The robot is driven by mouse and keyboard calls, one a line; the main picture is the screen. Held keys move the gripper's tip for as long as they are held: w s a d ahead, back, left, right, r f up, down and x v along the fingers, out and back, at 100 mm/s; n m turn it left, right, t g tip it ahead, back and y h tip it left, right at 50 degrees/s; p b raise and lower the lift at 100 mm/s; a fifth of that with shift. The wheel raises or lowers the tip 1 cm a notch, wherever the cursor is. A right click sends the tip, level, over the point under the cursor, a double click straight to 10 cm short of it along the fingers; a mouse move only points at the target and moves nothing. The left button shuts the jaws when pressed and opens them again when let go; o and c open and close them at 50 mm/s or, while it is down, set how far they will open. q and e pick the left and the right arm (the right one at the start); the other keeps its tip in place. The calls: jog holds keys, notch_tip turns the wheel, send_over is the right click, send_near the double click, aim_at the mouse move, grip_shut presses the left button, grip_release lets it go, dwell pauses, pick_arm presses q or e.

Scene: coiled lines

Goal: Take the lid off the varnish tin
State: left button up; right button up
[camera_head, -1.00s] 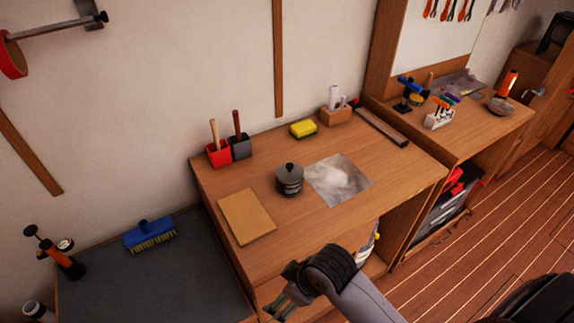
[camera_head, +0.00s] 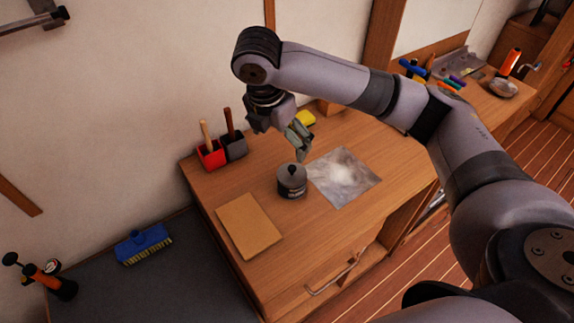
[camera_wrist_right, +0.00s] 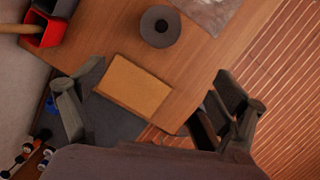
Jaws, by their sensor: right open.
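The varnish tin (camera_head: 292,187) is a dark grey round tin standing upright on the wooden workbench. Its lid (camera_head: 291,172) is on top, with a small dark knob. In the right wrist view the tin (camera_wrist_right: 160,27) shows from above near the top edge, beyond the fingers. My right gripper (camera_head: 300,147) hangs above the bench just behind and above the lid, apart from it. In the right wrist view its two fingers (camera_wrist_right: 155,112) are spread wide with nothing between them. My left gripper is not in view.
A tan board (camera_head: 248,226) lies left of the tin and a grey-white sheet (camera_head: 343,177) lies right of it. Red (camera_head: 211,155) and dark (camera_head: 235,148) holders with wooden handles stand behind. A yellow sponge (camera_head: 306,118) is partly hidden by my arm. The front of the bench is clear.

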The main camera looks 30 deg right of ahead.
jog(key=p, duration=0.3)
send_near(292, 167)
jog(key=x, duration=0.5)
jog(key=shift+s+a, duration=0.1)
jog(key=shift+s, duration=0.25)
jog(key=shift+w+p+x, duration=0.15)
jog(key=shift+p+x, duration=0.25)
jog(key=shift+x, duration=0.95)
jog(key=shift+w+p+x, duration=0.2)
jog(key=shift+p+x, duration=0.15)
jog(key=shift+x, duration=0.95)
jog(key=shift+r, duration=0.1)
jog(key=shift+c, duration=0.5)
jog(key=c, duration=0.9)
